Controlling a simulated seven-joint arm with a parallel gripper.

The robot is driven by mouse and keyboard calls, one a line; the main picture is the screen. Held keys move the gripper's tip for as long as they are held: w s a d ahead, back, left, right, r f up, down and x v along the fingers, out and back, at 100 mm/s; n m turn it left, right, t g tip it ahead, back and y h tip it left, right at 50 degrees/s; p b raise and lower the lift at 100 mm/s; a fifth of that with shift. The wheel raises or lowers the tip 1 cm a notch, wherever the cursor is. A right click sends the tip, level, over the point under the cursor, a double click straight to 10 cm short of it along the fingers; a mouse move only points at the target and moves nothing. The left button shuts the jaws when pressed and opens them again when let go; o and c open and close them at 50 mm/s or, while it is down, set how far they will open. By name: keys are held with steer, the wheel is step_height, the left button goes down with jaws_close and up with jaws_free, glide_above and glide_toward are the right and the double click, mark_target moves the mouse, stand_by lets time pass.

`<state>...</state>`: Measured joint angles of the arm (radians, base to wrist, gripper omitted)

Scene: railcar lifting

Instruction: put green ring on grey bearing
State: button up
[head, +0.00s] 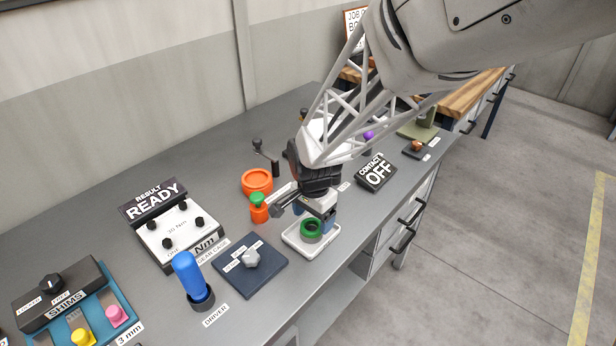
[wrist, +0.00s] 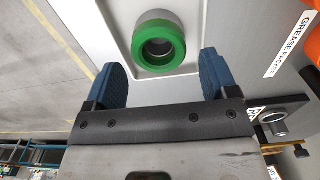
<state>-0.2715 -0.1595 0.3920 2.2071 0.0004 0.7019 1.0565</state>
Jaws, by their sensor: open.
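The green ring (head: 311,226) sits on top of the grey bearing (head: 311,239) on a white tray (head: 297,243). In the wrist view the green ring (wrist: 158,60) faces me with its hole open, and the bearing's grey side (wrist: 152,15) shows beyond it. The ring looks roughly centred on the bearing, but I cannot tell how fully it is seated.
An orange bowl (head: 257,181) and an orange green-capped bottle (head: 258,208) stand left of my gripper. A dark pad with a grey knob (head: 250,259) and a blue-handled driver (head: 188,276) are nearer. A "CONTACT OFF" box (head: 376,172) stands to the right. The bench's front edge is close to the tray.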

mark_target(316, 226)
step_height(316, 226, up, 10)
steer(key=shift+r, duration=0.25)
stand_by(0.3)
stand_by(0.5)
steer(key=s+d+r+n+t, duration=0.1)
steer(key=s+d+r+n, duration=0.3)
steer(key=s+d, duration=0.3)
steer(key=s+d+r+n+t, duration=0.1)
steer(key=s+d+r+n, duration=0.3)
steer(key=s+d, duration=0.3)
steer(key=shift+s+n+t, duration=0.3)
steer(key=shift+s+n, duration=0.1)
steer(key=shift+s, duration=2.5)
